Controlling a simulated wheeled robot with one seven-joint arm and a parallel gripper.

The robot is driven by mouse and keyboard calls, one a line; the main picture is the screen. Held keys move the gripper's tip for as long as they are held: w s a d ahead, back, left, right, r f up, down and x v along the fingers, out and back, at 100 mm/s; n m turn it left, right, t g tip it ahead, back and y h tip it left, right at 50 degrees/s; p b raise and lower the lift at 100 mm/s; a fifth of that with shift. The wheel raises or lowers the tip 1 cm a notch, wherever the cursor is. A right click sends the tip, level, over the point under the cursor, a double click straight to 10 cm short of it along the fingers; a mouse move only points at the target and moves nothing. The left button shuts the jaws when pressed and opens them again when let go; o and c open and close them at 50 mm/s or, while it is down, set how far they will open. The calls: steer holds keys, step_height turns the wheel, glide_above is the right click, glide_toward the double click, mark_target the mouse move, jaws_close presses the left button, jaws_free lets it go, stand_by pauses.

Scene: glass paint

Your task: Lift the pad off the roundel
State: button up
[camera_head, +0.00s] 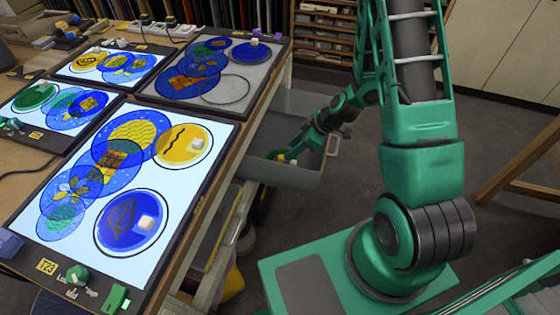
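A blue roundel (247,55) on the unlit far panel bears another small pad (254,41). My gripper (284,161) is right of the table, low over or inside a grey open drawer, apart from these roundels. Small cream and yellow bits show at its tip. The fingers are too small to tell whether they are shut on something.
The near lit panel (219,137) also holds overlapping blue discs and a label marked T23. Two smaller lit panels (100,64) stand at the left and back. The grey drawer (312,176) juts out from the table's right side. A wooden trestle (520,160) stands at the right.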

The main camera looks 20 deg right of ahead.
mark_target(282, 156)
steer(key=shift+x, duration=3.25)
steer(key=shift+w+d, duration=0.1)
steer(key=shift+d, duration=0.05)
jaws_close()
